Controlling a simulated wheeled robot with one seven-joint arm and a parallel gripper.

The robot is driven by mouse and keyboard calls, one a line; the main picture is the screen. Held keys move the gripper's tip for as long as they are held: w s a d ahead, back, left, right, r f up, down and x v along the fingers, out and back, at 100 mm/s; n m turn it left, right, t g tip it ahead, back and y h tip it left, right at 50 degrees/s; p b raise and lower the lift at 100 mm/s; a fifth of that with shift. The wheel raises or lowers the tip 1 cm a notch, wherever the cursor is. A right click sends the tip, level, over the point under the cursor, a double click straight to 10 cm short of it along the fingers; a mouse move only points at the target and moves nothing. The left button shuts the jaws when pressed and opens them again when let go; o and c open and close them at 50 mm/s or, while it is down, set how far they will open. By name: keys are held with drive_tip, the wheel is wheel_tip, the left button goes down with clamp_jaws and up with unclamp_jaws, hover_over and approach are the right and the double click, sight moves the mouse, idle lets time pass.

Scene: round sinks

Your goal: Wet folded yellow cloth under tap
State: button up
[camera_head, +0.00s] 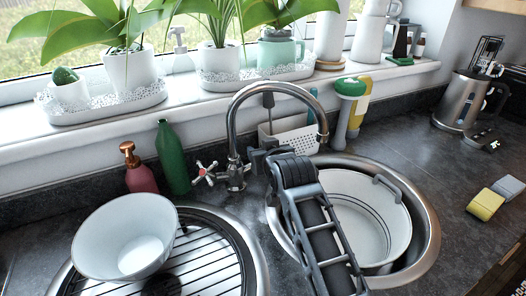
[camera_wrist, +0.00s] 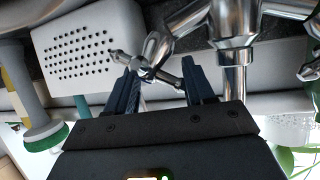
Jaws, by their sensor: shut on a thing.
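The chrome tap (camera_head: 237,120) arches over the right sink (camera_head: 425,235), its spout end above the white tub (camera_head: 370,205) there. No water stream is visible. My gripper (camera_head: 258,160) is at the tap's right side. In the wrist view, my gripper (camera_wrist: 160,78) has its two dark fingers around the tap's metal cross handle (camera_wrist: 152,68), shut on it. The other cross handle (camera_head: 204,173) is free at the left. No folded yellow cloth is clearly identifiable; my arm hides part of the tub. A yellow block (camera_head: 485,204) lies on the right counter and looks like a sponge.
A white bowl (camera_head: 122,238) rests on the rack over the left sink. A pink soap bottle (camera_head: 138,172) and green bottle (camera_head: 172,160) stand left of the tap. A white perforated holder (camera_head: 295,137) and green-topped brush (camera_head: 350,88) are behind it. A kettle (camera_head: 460,98) stands right.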

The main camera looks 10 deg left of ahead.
drive_tip(key=shift+c, duration=0.8)
drive_tip(key=b, duration=0.1)
drive_tip(key=f+n+y+b, duration=0.1)
drive_tip(key=shift+d+b, duration=0.2)
drive_tip(key=shift+b, duration=0.1)
drive_tip(key=n+y+b, duration=0.1)
drive_tip(key=b, duration=0.3)
drive_tip(key=shift+s+r+n+y, duration=0.1)
drive_tip(key=shift+n+y, duration=0.3)
drive_tip(key=shift+b, duration=0.5)
drive_tip(key=shift+s+r+n+y, duration=0.1)
drive_tip(key=shift+r+n+y, duration=0.1)
drive_tip(key=shift+n+y, duration=0.1)
drive_tip(key=o, duration=1)
drive_tip(key=shift+r, duration=0.1)
